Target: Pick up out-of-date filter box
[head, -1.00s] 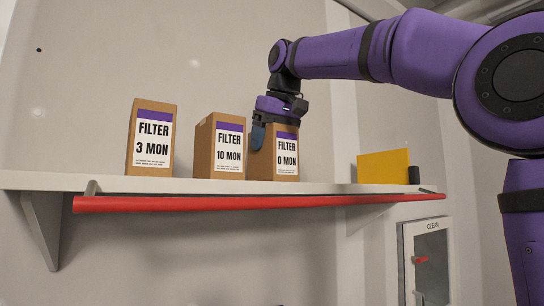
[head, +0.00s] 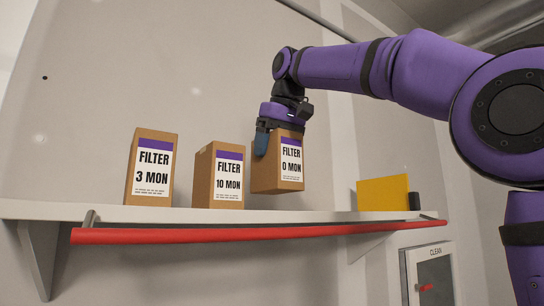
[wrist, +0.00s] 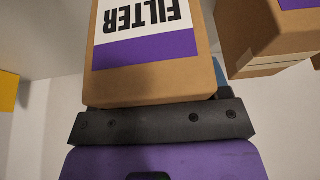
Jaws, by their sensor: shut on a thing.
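Three brown filter boxes are at the shelf, each with a purple and white label. The box marked "3 MON" (head: 152,168) stands at the left, and the box marked "10 MON" (head: 217,174) stands in the middle. My gripper (head: 275,138) is shut on the top of the box marked "0 MON" (head: 279,169) and holds it tilted, its base just above the shelf. In the wrist view the held box (wrist: 150,60) fills the centre, with its label upside down. The far finger is mostly hidden behind it. The 10 MON box (wrist: 265,45) is close beside it.
The white shelf (head: 330,215) has a red rail (head: 260,233) along its front. A yellow panel (head: 383,194) and a small black object (head: 414,201) stand at the right end. A cabinet marked "CLEAN" (head: 430,276) is below right. Space above the boxes is free.

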